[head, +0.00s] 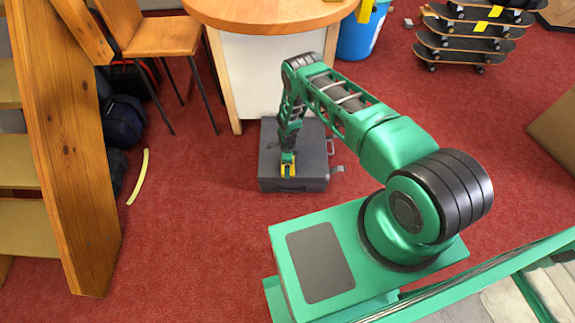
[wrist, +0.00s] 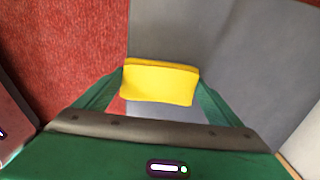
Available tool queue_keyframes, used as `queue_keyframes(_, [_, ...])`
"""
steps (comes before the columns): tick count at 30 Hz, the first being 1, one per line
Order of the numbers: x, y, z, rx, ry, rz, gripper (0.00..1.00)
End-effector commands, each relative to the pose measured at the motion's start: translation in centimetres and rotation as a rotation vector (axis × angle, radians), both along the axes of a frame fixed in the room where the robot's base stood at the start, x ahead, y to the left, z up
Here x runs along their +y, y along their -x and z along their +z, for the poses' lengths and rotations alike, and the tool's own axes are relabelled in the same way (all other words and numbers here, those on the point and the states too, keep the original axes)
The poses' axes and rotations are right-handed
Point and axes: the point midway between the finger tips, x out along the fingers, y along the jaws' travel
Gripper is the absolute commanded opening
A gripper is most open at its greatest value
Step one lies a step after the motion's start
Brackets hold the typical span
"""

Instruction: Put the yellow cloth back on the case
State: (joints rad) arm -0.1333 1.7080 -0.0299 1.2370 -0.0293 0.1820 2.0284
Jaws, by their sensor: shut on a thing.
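The yellow cloth (wrist: 160,82) is between the two fingers of my gripper (wrist: 160,90), which is shut on it. In the head view the cloth (head: 289,170) shows as a small yellow patch at the tip of my gripper (head: 288,162). The grey case (head: 312,178) lies flat on the red carpet in front of the round table. My gripper is over the left-middle part of the case. In the wrist view the case (wrist: 230,60) fills the area behind the cloth. I cannot tell whether the cloth touches the case top.
A round wooden table (head: 270,12) with a white panel stands just behind the case. A wooden chair (head: 160,37) and dark bags (head: 123,120) are to the left. Stacked skateboards (head: 470,45) and a blue bin (head: 360,38) are behind. Carpet around the case's front is clear.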

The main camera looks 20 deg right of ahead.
Motion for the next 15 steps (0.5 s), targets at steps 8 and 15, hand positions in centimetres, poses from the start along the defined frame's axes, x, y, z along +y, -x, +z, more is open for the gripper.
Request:
queue_keyframes(8, [-0.06, 0.0, -0.16, 0.0, 0.001, -0.001, 0.94])
queue_keyframes(15, [-0.06, 0.02, -0.12, 0.0, 0.001, -0.001, 1.0])
